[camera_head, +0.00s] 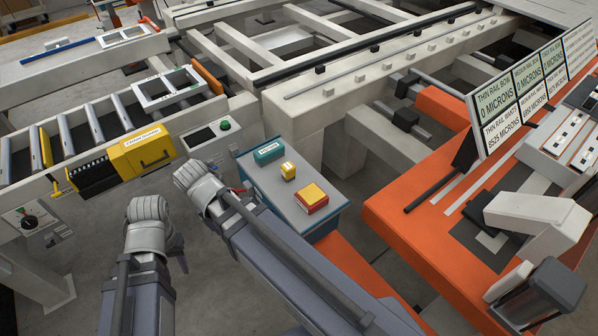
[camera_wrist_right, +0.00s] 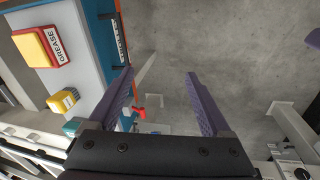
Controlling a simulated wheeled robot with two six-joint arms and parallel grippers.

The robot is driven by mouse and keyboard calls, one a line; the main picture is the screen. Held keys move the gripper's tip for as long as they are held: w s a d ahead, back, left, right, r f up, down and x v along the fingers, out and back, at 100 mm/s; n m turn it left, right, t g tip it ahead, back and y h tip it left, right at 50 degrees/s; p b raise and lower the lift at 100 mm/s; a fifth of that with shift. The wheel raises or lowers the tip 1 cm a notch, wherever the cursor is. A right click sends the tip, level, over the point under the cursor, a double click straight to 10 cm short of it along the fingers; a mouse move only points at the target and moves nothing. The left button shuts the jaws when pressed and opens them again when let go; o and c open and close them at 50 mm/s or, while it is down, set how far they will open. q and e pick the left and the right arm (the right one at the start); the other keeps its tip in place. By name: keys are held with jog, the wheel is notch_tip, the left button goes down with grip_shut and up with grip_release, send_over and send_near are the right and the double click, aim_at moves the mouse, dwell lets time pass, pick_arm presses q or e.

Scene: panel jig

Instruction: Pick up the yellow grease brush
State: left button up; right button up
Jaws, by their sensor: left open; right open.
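A small yellow block with a white label (camera_head: 288,171) stands on the grey top of a blue-edged cart; it also shows in the right wrist view (camera_wrist_right: 63,101). A red block with a yellow top (camera_head: 311,197) lies near it; its side reads "GREASE" in the right wrist view (camera_wrist_right: 40,46). I cannot make out a brush shape for certain. My left gripper (camera_head: 178,252) is partly hidden by its wrist, left of the cart and apart from it. My right gripper (camera_wrist_right: 161,73) is open and empty, fingers over the floor beside the cart's edge; its wrist hides it in the head view.
A teal labelled box (camera_head: 268,153) shares the cart top (camera_head: 268,184). A yellow box with a handle (camera_head: 142,152) fronts the roller conveyor at left. An orange bench (camera_head: 400,207) with a sign (camera_head: 520,90) stands at right. Grey floor lies between.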

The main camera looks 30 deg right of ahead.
aim_at(287, 167)
jog(key=w+d+m+h, duration=0.1)
jog(key=w+d+m, duration=0.3)
jog(key=d, duration=0.3)
jog(key=w+d+m+h+b, duration=0.1)
jog(key=w+d+m+h, duration=0.1)
jog(key=w+d+m, duration=0.2)
jog(key=w+d+m+h+b, duration=0.1)
jog(key=w+d+m, duration=0.2)
jog(key=d+m, duration=0.5)
jog(key=shift+w+d, duration=0.2)
jog(key=shift+d, duration=0.75)
jog(key=shift+w+d, duration=0.2)
jog(key=shift+d, duration=0.75)
jog(key=shift+b+x, duration=0.9)
jog(key=shift+b, duration=0.15)
jog(key=b+x, duration=0.4)
jog(key=x, duration=0.1)
jog(key=shift+s, duration=0.15)
jog(key=shift+d+f+b, duration=0.35)
jog(key=shift+b, duration=0.1)
jog(key=shift+r, duration=0.1)
grip_shut()
